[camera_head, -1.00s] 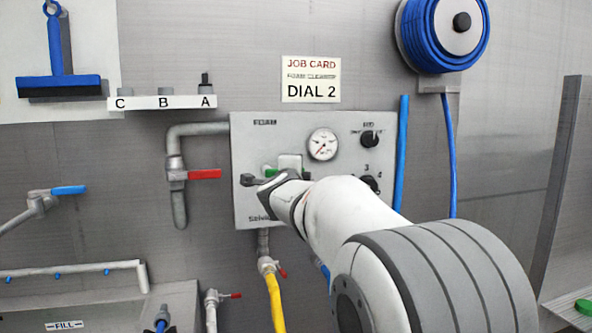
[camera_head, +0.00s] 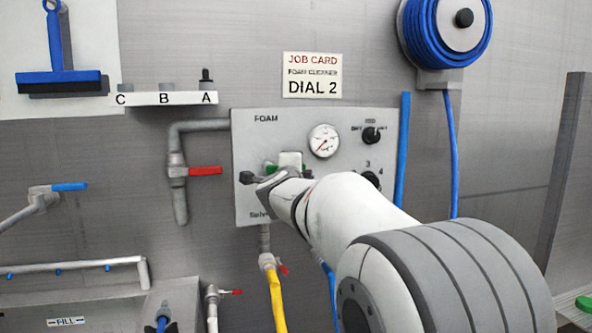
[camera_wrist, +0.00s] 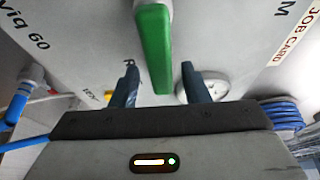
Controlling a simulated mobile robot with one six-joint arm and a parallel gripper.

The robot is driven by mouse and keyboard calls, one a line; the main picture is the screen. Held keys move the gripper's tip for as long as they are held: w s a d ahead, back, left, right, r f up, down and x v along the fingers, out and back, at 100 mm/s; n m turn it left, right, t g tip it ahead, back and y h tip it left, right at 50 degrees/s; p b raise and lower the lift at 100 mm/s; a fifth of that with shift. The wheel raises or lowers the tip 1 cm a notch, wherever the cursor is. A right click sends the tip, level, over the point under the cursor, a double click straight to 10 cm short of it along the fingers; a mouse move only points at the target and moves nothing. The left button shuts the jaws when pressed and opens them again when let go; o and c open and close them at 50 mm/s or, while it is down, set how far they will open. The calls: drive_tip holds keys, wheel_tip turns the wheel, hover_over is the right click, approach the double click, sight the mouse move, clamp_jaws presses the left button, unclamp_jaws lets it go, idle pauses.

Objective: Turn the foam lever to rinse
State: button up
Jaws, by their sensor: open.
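The foam lever is green and sits on the grey foam panel (camera_head: 244,135). In the wrist view the green lever (camera_wrist: 155,50) hangs from a pale hub, its free end between the two fingers in the picture. I cannot tell whether it is within the jaws in depth. My gripper (camera_wrist: 160,78) is open, with one dark finger on each side of the lever's end and a visible gap to each. In the head view my gripper (camera_head: 262,181) is at the panel's lower left, and my arm hides most of the lever; only bits of green show.
A pressure gauge (camera_head: 324,141) and dial knobs (camera_head: 371,135) are on the panel. A red-handled valve (camera_head: 204,171) is just left of it. A yellow hose (camera_head: 277,300) hangs below. A blue hose reel (camera_head: 445,30) is at upper right. A job card (camera_head: 312,75) reads DIAL 2.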

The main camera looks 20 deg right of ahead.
drive_tip(key=v, duration=0.7)
drive_tip(key=shift+r, duration=0.1)
drive_tip(key=s+a+f+n+g+y+p, duration=0.35)
drive_tip(key=s+a+f+n+y, duration=0.5)
drive_tip(key=a+n, duration=0.4)
drive_tip(key=s+d+f+n+g+p, duration=0.2)
drive_tip(key=s+f+n+g, duration=0.3)
drive_tip(key=s, duration=0.5)
drive_tip(key=s+d+f+n+g+p, duration=0.1)
drive_tip(key=s+f+n+g+p, duration=0.1)
drive_tip(key=s+f+n+g, duration=0.3)
drive_tip(key=s+f+n, duration=0.1)
drive_tip(key=s+f, duration=0.3)
drive_tip(key=s, duration=0.2)
drive_tip(key=shift+s+d+f, duration=0.25)
drive_tip(key=shift+s+d, duration=0.05)
drive_tip(key=shift+d, duration=0.1)
drive_tip(key=shift+c, duration=0.6)
